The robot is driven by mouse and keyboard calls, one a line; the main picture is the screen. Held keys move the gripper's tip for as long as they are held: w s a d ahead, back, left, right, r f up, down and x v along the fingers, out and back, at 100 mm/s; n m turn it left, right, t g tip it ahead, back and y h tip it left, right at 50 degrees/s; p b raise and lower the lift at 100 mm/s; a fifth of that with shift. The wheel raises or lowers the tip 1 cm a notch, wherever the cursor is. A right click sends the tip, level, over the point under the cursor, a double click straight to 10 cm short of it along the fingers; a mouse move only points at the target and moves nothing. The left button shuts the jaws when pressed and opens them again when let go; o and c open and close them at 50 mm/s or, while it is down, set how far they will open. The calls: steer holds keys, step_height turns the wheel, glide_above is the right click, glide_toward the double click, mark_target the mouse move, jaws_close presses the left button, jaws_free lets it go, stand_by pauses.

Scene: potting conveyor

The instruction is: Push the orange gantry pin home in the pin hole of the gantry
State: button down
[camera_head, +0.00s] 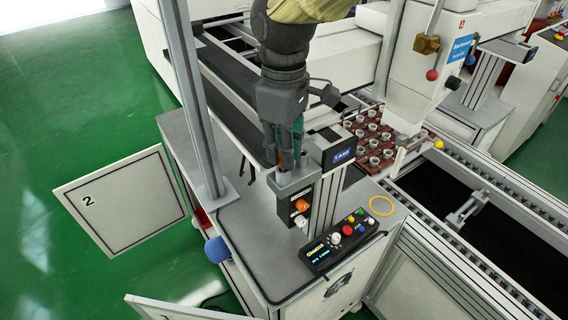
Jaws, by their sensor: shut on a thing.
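My gripper (289,160) points down from the dark grey arm, with teal on its fingers. It is shut on the orange gantry pin, of which only a narrow orange-red strip (281,158) shows between the fingers. The fingertips are just above or at a grey block (291,182) on the gantry post (327,200). The pin hole is hidden by the gripper, and I cannot tell how deep the pin sits.
An orange knob (301,204) is on the dark box below the block. A control panel (340,241) with coloured buttons lies in front. A red tray (371,165) of pots is behind right. A tall metal post (190,95) stands left. A yellow ring (381,205) lies on the cabinet top.

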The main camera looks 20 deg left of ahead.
steer(key=shift+s+r+p, duration=0.15)
steer(key=shift+r+p, duration=0.2)
steer(key=shift+r, duration=0.2)
steer(key=shift+r+p, duration=1.15)
steer(key=shift+p, duration=0.15)
steer(key=shift+r+p, duration=1.1)
steer(key=shift+r, duration=0.25)
steer(key=w+d+r+n+p, duration=0.1)
steer(key=w+d+r+p, duration=0.1)
steer(key=w+p, duration=0.3)
steer(key=shift+w+d+r+n, duration=0.15)
steer(key=shift+w+r+n, duration=0.1)
steer(key=shift+w+n, duration=0.1)
